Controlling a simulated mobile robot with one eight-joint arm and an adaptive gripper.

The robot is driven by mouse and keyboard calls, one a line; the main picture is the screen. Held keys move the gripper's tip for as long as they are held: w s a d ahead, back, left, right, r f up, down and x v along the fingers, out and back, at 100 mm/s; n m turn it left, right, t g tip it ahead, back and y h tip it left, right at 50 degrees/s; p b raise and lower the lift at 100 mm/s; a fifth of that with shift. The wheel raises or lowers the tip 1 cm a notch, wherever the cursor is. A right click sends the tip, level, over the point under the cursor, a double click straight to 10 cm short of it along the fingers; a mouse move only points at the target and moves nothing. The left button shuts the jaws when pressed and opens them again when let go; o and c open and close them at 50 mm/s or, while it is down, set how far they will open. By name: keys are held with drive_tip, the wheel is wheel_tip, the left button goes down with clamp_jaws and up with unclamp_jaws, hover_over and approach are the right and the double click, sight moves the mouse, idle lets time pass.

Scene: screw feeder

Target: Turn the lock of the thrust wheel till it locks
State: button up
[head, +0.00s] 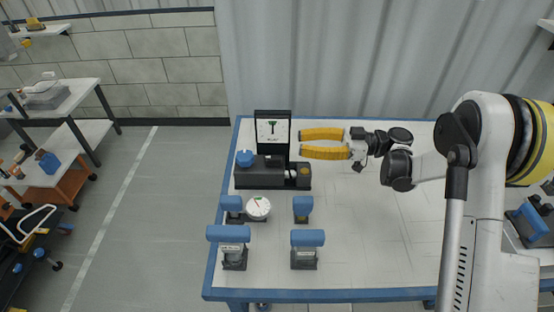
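A black device (262,178) stands at the back left of the table, likely the screw feeder. It has a blue round knob (245,158) on its left top and an upright black-framed panel (272,131) with a white face behind. Small light and dark parts (294,171) sit at its right end. I cannot tell which part is the thrust wheel or its lock. My gripper (302,143) has two long yellow fingers pointing left, parallel with a gap between them. It is open and nothing shows between the fingers. In the picture, its tips overlap the area just right of the panel.
Several blue-topped fixtures stand in front of the device, including a front left one (234,257) and a front right one (304,259). A round white gauge (258,208) with a red needle sits among them. The table's (380,250) right half is mostly clear.

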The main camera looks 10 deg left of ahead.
drive_tip(key=b, duration=0.2)
approach(277, 157)
drive_tip(key=shift+s+a+f, duration=0.15)
drive_tip(key=shift+a+f, duration=0.2)
drive_tip(key=shift+a, duration=0.25)
drive_tip(key=shift+s+a+f, duration=0.2)
drive_tip(key=shift+a+f, duration=0.15)
drive_tip(key=shift+a, duration=0.3)
drive_tip(key=x, duration=0.2)
drive_tip(key=b+x, duration=0.1)
drive_tip(key=x, duration=0.1)
drive_tip(key=b+x, duration=0.1)
drive_tip(key=x, duration=0.1)
drive_tip(key=shift+a+r, duration=0.2)
drive_tip(key=shift+r, duration=0.1)
drive_tip(key=shift+s+a, duration=0.15)
drive_tip(key=shift+a, duration=0.4)
drive_tip(key=shift+r, duration=0.1)
clamp_jaws()
